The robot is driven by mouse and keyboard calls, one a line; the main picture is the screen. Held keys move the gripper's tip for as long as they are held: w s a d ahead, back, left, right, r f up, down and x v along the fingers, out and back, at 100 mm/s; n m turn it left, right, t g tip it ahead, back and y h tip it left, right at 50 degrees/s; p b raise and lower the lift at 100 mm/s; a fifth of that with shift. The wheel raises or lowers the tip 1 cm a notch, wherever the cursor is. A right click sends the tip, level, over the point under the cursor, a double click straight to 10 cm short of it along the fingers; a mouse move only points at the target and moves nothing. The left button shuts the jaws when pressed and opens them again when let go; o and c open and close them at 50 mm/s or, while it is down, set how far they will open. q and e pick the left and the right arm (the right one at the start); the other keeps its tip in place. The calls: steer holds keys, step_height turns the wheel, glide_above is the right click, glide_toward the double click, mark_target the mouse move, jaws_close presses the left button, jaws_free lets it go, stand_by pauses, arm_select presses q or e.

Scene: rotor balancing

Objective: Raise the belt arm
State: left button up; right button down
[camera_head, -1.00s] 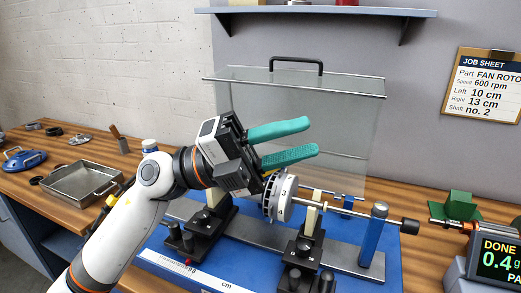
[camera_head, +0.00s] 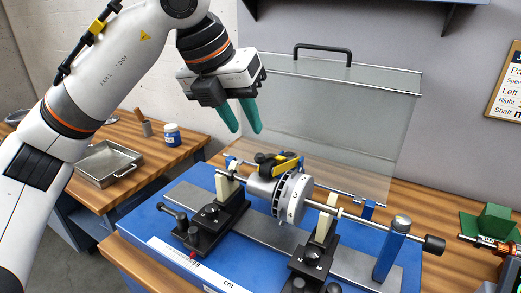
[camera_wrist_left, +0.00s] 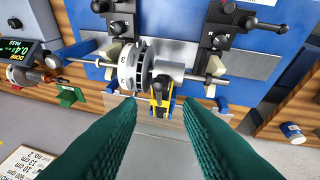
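A black-and-yellow arm (camera_head: 280,162), which looks like the belt arm, sits just behind the grey rotor hub. It also shows in the left wrist view (camera_wrist_left: 161,98), between my fingers in the picture. The rotor disc (camera_head: 293,197) with numbered marks rests on its shaft between two black stands. My left gripper (camera_head: 247,131) points down above and a little left of the belt arm, clear of it. Its two green fingers are apart with nothing between them. In the left wrist view, the fingers (camera_wrist_left: 160,106) frame the belt arm from a distance. My right gripper is not visible.
A clear guard (camera_head: 345,120) with a black handle (camera_head: 323,48) stands upright behind the rotor. A blue post (camera_head: 391,250) stands at the right of the blue base (camera_head: 150,222). A metal tray (camera_head: 106,164) and blue-white jar (camera_head: 172,135) are on the left bench.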

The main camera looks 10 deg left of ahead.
arm_select(q)
glide_toward(276, 158)
steer(key=f, duration=0.1)
steer(key=s+f, duration=0.1)
steer(key=f, duration=0.1)
steer(key=s+f, duration=0.1)
steer(key=shift+s+f+p, duration=0.1)
steer(key=shift+f+p, duration=0.25)
steer(key=shift+p, duration=0.05)
jaws_close()
